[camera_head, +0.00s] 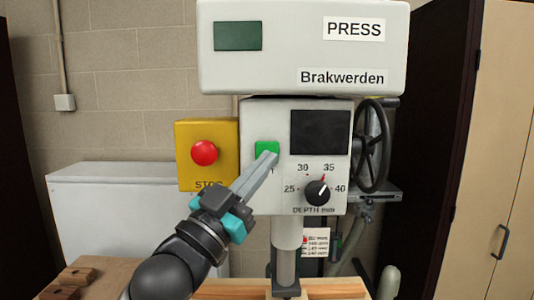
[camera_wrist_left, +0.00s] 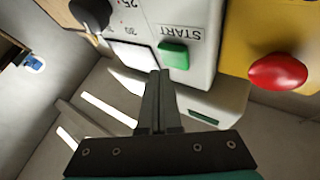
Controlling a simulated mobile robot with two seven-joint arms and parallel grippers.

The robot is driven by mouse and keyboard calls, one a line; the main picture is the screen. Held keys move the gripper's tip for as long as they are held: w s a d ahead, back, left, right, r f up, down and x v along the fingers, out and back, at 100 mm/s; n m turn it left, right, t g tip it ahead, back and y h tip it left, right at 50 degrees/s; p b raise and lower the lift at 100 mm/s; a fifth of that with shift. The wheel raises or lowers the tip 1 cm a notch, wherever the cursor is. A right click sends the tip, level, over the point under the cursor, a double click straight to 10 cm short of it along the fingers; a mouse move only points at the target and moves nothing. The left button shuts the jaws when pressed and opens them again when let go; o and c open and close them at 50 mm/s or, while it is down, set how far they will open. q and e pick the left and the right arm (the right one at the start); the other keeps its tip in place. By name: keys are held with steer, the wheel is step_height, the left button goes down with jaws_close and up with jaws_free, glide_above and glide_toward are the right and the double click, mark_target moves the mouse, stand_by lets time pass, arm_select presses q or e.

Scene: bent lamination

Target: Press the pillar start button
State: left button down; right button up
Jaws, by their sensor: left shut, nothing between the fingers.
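The green start button (camera_head: 267,149) is on the white front panel (camera_head: 262,112) of the press pillar, left of a dark screen. In the wrist view the button (camera_wrist_left: 173,54) appears beside the upside-down word START. My left gripper (camera_head: 269,160) is shut and empty, its fingers pointing up at the panel. In the head view its tips overlap the button's lower part and hide most of the label. In the wrist view the fingertips (camera_wrist_left: 160,73) end just short of the button's image. I cannot tell whether they touch it. My right gripper is out of view.
A yellow box with a red stop button (camera_head: 204,152) sits directly left of the panel. A depth knob (camera_head: 317,192) is at lower right, with a black handwheel (camera_head: 371,146) beyond. The press head (camera_head: 302,70) overhangs above. Wooden blocks (camera_head: 72,281) lie at lower left.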

arm_select(q)
steer(key=shift+w, duration=0.15)
stand_by(0.8)
steer(key=shift+w, duration=0.3)
steer(key=shift+w, duration=0.45)
stand_by(0.6)
steer(key=shift+p, duration=0.3)
steer(key=shift+s, duration=0.9)
steer(key=s+p, duration=0.1)
steer(key=s, duration=0.4)
steer(key=shift+p, duration=0.35)
